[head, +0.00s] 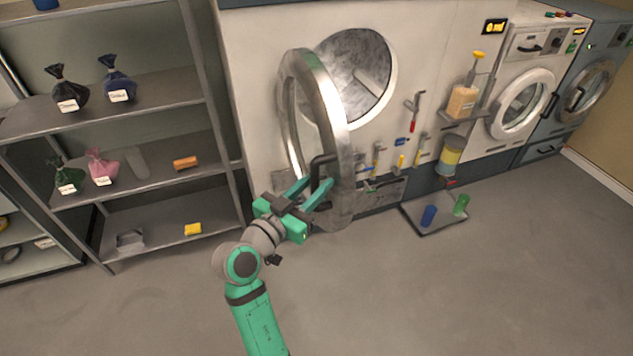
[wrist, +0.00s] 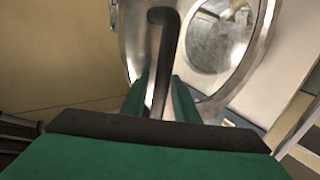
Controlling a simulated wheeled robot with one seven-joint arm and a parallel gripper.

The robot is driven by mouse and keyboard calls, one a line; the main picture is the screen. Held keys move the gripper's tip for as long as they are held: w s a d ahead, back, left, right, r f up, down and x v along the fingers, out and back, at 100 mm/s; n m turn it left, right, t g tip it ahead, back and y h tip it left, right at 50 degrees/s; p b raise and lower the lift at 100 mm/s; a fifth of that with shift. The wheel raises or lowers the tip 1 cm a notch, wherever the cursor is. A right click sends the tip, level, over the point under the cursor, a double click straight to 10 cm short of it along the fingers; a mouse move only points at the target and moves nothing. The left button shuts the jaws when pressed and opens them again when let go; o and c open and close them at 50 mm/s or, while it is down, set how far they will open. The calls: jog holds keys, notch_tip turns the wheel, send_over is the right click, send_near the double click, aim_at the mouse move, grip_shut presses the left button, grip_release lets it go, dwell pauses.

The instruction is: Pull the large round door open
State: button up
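The large round door (head: 337,110) is a thick metal ring with a glass middle. It stands swung out from the white machine front, and the round drum opening (head: 376,75) shows behind it. A dark bent handle (head: 322,160) is on the door; in the wrist view the handle (wrist: 168,50) runs down between my fingers. My gripper (head: 314,186) is at the handle, low on the door. In the wrist view my gripper (wrist: 160,88) has its fingers on either side of the handle, with narrow gaps showing; contact at the tips is hard to tell.
A grey shelf unit (head: 110,180) with bags and small items stands left of the door. Tools (head: 413,112) hang on the machine front at right. A dark floor tray (head: 432,228) holds a blue and a green cup. The foreground floor is clear.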

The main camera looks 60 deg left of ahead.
jog(key=shift+o, duration=0.2)
jog(key=v, duration=1)
jog(key=shift+s+d, duration=0.15)
jog(key=shift+s, duration=0.25)
